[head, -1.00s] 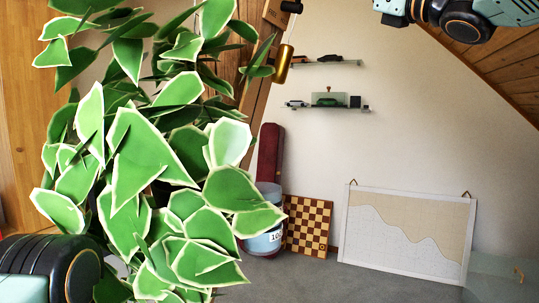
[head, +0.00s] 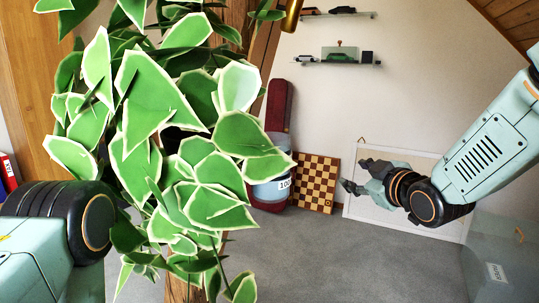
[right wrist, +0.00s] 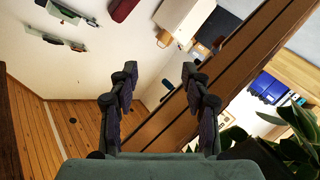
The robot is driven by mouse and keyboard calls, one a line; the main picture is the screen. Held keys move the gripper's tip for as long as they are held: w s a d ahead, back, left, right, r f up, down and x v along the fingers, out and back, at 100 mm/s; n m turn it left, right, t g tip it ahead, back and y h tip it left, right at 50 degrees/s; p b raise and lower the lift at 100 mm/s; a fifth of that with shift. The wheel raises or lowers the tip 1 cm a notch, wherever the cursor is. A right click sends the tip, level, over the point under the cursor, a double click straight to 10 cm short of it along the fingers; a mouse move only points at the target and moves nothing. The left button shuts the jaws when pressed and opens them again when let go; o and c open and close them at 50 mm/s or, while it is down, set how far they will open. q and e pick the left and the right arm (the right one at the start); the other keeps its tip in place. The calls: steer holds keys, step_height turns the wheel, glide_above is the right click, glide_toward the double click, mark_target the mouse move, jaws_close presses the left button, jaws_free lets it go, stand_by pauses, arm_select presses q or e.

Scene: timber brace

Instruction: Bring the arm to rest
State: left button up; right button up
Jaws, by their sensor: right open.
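My right arm comes in from the right in the head view. Its gripper (head: 356,175) is open and empty, with its fingers pointing left in front of the white-framed board. In the right wrist view the two dark fingers of my right gripper (right wrist: 159,72) stand wide apart with nothing between them. A black joint of my left arm shows at the lower left of the head view. My left gripper is not in view.
A large variegated plant (head: 150,100) fills the left middle of the head view, before a timber post (head: 235,20). Behind are a chessboard (head: 317,183), a dark red case (head: 279,105), a framed board (head: 365,209) and wall shelves (head: 337,62). Grey floor (head: 340,265) is clear.

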steer(key=s+d+f+m+g+h, duration=0.1)
steer(key=s+f+m+g, duration=0.15)
steer(key=s+f, duration=0.5)
steer(key=s+f+m+g+h, duration=0.15)
steer(key=s+f+m, duration=0.3)
steer(key=f, duration=0.65)
steer(key=s+d+f+m+g, duration=0.1)
steer(key=s+f+m+g, duration=0.15)
steer(key=s+f, duration=0.6)
steer(key=s+f+g, duration=0.4)
steer(key=s+f, duration=0.3)
steer(key=s, duration=0.6)
steer(key=s+d+f+m+g+h, duration=0.1)
steer(key=s+f+g, duration=0.3)
steer(key=s, duration=0.9)
step_height(320, 180, down, 3)
steer(key=shift+d, duration=0.1)
steer(key=shift+c, duration=0.2)
